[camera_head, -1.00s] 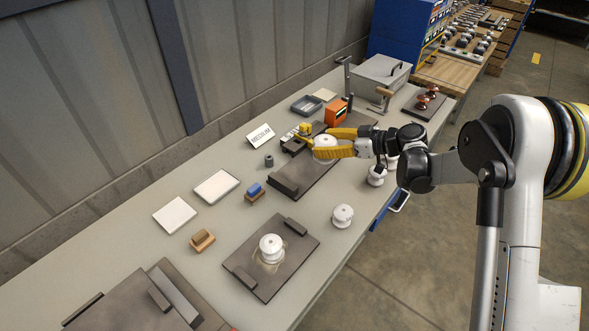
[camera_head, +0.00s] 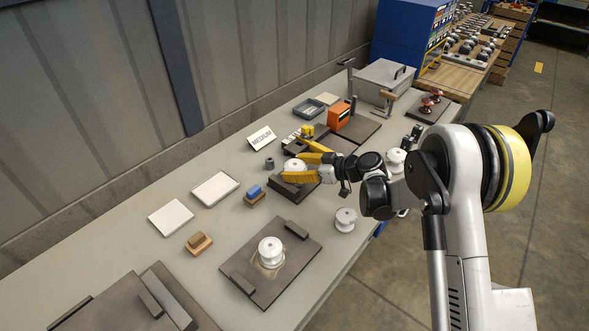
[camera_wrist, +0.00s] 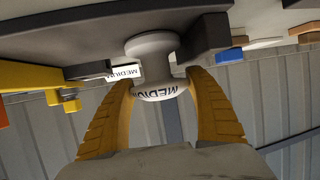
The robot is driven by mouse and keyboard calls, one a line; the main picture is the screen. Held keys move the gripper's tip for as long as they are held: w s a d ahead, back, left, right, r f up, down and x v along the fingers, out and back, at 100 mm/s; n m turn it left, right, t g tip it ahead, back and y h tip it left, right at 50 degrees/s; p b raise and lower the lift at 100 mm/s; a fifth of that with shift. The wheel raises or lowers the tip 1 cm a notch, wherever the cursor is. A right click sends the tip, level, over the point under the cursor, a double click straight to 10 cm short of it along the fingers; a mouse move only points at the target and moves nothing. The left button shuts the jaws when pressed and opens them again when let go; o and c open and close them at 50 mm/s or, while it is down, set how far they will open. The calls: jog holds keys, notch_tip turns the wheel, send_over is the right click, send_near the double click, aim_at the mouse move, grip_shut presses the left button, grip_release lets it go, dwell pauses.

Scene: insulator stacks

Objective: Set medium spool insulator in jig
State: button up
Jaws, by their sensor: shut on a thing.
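My gripper (camera_head: 298,168) has its yellow fingers shut on a white spool insulator (camera_head: 295,164). In the wrist view the spool (camera_wrist: 152,52) sits between the fingers (camera_wrist: 160,95) and its flange reads MEDIUM. The spool is at the dark jig plate (camera_head: 297,193), near its raised end block. In the wrist view the plate (camera_wrist: 90,30) lies right behind the spool, with a dark block (camera_wrist: 207,36) close to its right. I cannot tell whether the spool touches the plate. A MEDIUM sign (camera_head: 262,137) stands behind the jig.
Another dark plate (camera_head: 246,262) nearer the front holds a white spool (camera_head: 271,250). A loose white spool (camera_head: 345,219) stands near the bench edge, another (camera_head: 395,160) beyond my gripper. A blue-topped block (camera_head: 254,193) and an orange box (camera_head: 339,116) are nearby.

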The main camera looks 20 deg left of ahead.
jog(key=o, duration=1.4)
jog(key=shift+f, duration=0.1)
